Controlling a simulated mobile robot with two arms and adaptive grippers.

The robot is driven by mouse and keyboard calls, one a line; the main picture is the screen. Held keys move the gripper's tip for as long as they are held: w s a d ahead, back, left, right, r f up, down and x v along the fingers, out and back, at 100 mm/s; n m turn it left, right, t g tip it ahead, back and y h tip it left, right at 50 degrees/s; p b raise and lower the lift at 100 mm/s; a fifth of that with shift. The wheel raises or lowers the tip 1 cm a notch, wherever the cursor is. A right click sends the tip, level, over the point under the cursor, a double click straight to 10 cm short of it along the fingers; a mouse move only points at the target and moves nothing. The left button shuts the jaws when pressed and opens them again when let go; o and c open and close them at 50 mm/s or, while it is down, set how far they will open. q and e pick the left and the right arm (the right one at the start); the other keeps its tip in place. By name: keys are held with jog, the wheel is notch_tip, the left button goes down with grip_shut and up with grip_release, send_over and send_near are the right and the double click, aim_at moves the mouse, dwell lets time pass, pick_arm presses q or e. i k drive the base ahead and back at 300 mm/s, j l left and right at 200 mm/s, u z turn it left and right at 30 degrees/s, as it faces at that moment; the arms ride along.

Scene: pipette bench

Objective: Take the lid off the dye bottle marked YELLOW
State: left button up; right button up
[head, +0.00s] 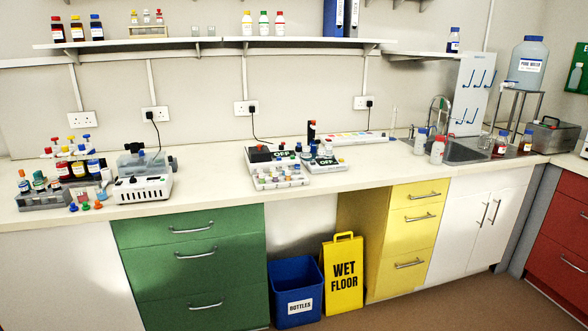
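A group of dark bottles with coloured labels (79,169) stands at the left end of the bench. Coloured caps show above them, and their label writing is too small to read. A grey rack (42,200) with several small capped bottles stands in front of them on the left. I cannot tell which bottle is marked YELLOW. Neither of my grippers shows in the head view.
A white machine (144,188) stands right of the bottles. Loose coloured caps (85,206) lie near the bench's front edge. Instruments and a vial tray (280,177) stand mid-bench. A shelf (215,41) runs above. Bare worktop (215,185) lies between the machine and tray.

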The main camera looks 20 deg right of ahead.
aim_at(527, 141)
jog(key=l, duration=0.8)
jog(key=l+z, duration=0.1)
jog(key=l, duration=0.75)
jog(key=l+z, duration=0.1)
jog(key=l, duration=0.7)
jog(key=i+l, duration=0.1)
jog(key=l, duration=0.75)
jog(key=l+z, duration=0.1)
jog(key=l, duration=0.7)
jog(key=i+l, duration=0.15)
jog(key=l, duration=0.65)
jog(key=i+l+z, duration=0.15)
jog(key=l, duration=0.7)
jog(key=i+l, duration=0.1)
jog(key=l, duration=0.7)
